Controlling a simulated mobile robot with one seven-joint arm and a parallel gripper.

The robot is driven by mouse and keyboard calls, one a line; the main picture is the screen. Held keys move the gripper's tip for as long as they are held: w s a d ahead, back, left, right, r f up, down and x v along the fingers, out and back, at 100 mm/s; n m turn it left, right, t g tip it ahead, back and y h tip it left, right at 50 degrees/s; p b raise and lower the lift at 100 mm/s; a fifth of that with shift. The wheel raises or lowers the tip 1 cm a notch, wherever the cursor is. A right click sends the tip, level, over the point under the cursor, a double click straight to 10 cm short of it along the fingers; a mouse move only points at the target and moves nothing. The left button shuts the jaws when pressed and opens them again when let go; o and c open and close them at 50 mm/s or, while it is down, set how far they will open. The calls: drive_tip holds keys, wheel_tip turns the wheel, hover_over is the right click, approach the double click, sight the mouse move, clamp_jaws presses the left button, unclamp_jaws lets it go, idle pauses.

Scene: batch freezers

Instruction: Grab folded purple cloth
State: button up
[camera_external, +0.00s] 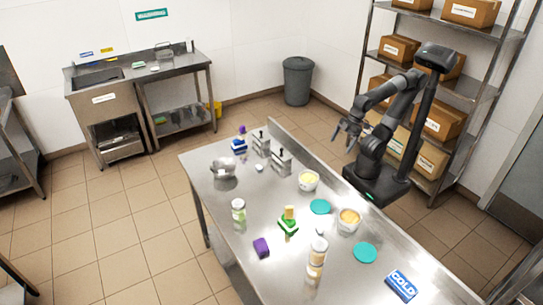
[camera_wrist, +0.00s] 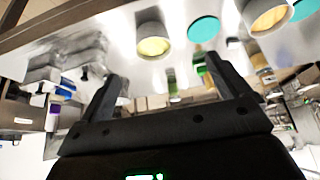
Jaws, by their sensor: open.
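The folded purple cloth (camera_external: 261,247) is a small dark purple block lying on the near left part of the steel table (camera_external: 215,205). My gripper (camera_external: 345,136) is raised beyond the table's far right edge, well apart from the cloth. In the wrist view my gripper (camera_wrist: 166,85) has its two fingers spread with nothing held between them. I cannot make out the cloth in the wrist view.
White tubs of yellow (camera_external: 308,180) and orange (camera_external: 349,219) contents, teal discs (camera_external: 365,252), a green-and-yellow item (camera_external: 288,222), jars (camera_external: 317,252) and a blue COLD pack (camera_external: 402,285) stand around the table. A shelf rack (camera_external: 470,85) with boxes is behind my arm.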

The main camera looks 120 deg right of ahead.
drive_tip(key=w+a+r, duration=0.1)
drive_tip(key=w+r, duration=0.1)
drive_tip(key=w, duration=0.5)
drive_tip(key=w+a+r, duration=0.1)
drive_tip(key=w+r, duration=0.2)
drive_tip(key=w, duration=0.4)
drive_tip(key=m+g, duration=0.1)
hover_over(264, 244)
drive_tip(key=s, duration=0.3)
drive_tip(key=shift+h, duration=0.3)
wheel_tip(264, 244, down, 20)
drive_tip(key=shift+w+a+r, duration=0.1)
drive_tip(key=shift+r, duration=0.05)
drive_tip(key=shift+x, duration=3.1)
drive_tip(key=shift+w+r, duration=0.15)
drive_tip(key=shift+c, duration=0.4)
